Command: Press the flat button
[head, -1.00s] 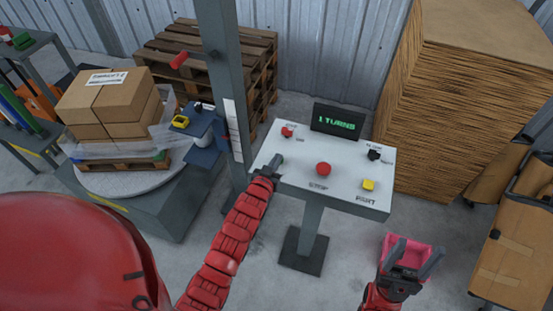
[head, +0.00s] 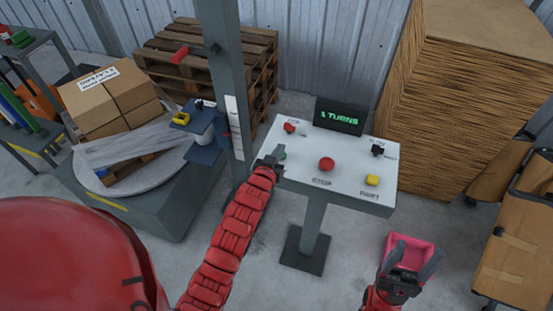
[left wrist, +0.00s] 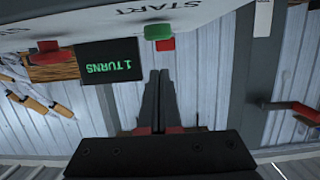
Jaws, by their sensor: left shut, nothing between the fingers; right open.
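A white control panel (head: 300,174) on a post stands in the middle of the head view. Its green button (head: 282,156) is mostly hidden by my left gripper (head: 277,154). In the left wrist view the green button (left wrist: 157,32) sits beside the word START. My left gripper's fingers (left wrist: 158,78) are shut, empty and close to this button; I cannot tell whether they touch it. The panel also carries a domed red button (head: 326,164) and a yellow button (head: 372,180). My right gripper (head: 412,270) is open and empty, low at the right.
A display (head: 341,117) at the panel's back reads "1 TURNS". A red knob (head: 290,127) and a black knob (head: 377,150) are near the back corners. A grey column (head: 222,80) and a turntable with wrapped boxes (head: 112,97) stand left.

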